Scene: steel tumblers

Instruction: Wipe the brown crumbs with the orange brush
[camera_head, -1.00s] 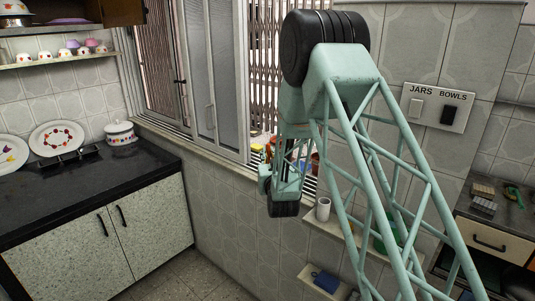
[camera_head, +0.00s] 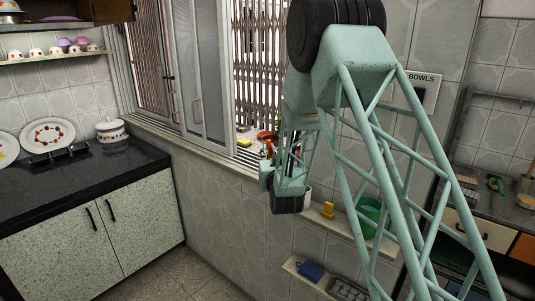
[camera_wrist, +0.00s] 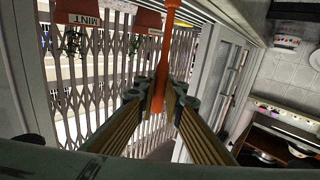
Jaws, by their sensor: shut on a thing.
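In the wrist view my gripper (camera_wrist: 161,104) is shut on the orange brush (camera_wrist: 163,62). Its long orange handle runs up between the fingertips to the top edge of the picture. The bristle end is not clear there. In the head view my arm reaches to the window sill, and the gripper's fingertips are mostly hidden behind my own wrist parts. I cannot make out the brown crumbs in either view.
A window with a folding grille (camera_wrist: 95,85) stands behind the gripper. Terracotta pots (camera_wrist: 78,12), one labelled MINT, show there. Below the sill, a ledge holds a yellow object (camera_head: 328,210) and a green container (camera_head: 369,215). A black counter (camera_head: 60,190) is at left.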

